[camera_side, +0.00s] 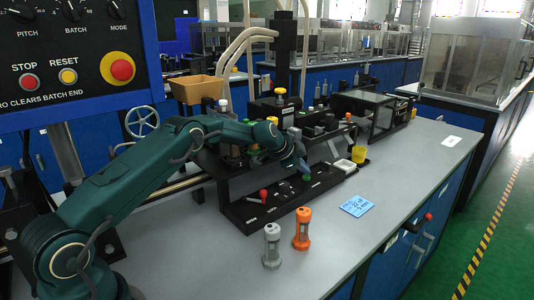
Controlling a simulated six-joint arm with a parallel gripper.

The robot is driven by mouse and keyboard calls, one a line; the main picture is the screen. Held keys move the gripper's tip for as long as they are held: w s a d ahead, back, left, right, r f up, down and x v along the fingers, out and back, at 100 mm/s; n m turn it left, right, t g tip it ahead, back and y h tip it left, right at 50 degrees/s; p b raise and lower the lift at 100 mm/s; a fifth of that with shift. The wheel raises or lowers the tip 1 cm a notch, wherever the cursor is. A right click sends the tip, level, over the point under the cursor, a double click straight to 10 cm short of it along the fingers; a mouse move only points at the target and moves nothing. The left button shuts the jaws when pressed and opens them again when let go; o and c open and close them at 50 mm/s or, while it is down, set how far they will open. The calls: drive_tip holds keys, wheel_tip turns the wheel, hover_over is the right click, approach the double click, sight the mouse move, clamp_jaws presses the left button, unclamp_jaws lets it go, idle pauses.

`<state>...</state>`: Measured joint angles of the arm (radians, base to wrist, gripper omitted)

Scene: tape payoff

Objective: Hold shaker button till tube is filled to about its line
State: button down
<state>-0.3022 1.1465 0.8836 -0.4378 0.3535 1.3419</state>
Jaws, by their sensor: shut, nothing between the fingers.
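My gripper (303,168) is shut and empty, pointing down over the black control strip (270,210) in the middle of the bench. Its tip is just above a small green button (306,177); I cannot tell whether it touches it. Which button belongs to the shaker is not readable.
A red-knobbed lever (263,194) stands on the strip's left part. An orange-tan hopper (196,88) and black machinery stand behind. The bench front is mostly clear.

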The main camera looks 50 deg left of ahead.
drive_tip(key=shift+r, duration=0.5)
drive_tip(key=shift+r, duration=2.55)
